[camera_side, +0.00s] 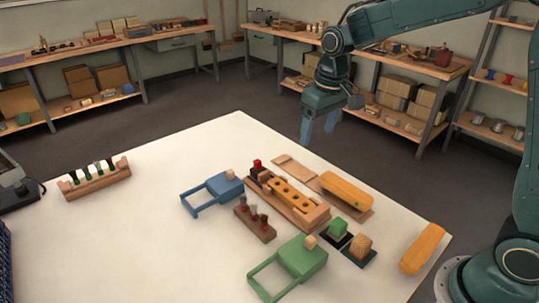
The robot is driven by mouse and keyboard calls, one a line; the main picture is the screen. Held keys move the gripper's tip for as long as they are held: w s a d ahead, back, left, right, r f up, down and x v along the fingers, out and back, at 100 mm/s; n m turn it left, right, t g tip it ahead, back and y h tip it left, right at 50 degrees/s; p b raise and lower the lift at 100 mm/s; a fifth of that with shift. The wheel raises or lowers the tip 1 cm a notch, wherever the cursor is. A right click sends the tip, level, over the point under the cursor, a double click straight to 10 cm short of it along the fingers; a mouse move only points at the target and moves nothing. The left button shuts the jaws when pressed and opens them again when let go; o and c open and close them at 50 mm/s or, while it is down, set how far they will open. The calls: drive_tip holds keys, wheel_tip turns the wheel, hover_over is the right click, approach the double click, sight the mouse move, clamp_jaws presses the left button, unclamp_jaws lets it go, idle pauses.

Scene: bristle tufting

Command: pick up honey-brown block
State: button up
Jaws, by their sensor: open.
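Two long honey-brown blocks are in view. The other block (422,248) lies alone near the table's right edge. I cannot tell from the picture which one the task names. My gripper (319,128) is open and empty, its blue fingers pointing down. It hangs high, near the table's back edge in the picture, apart from both blocks.
A wooden fixture with holes (287,205) stands left of the first block. The left middle of the table (130,235) is clear.

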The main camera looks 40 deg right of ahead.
drive_tip(key=g, duration=0.2)
hover_over(290, 193)
wheel_tip(290, 193, down, 11)
drive_tip(key=shift+s+d, duration=0.1)
drive_tip(key=shift+f, duration=4.3)
drive_tip(key=shift+f, duration=2.55)
drive_tip(key=c, duration=1.1)
drive_tip(key=shift+r, duration=0.15)
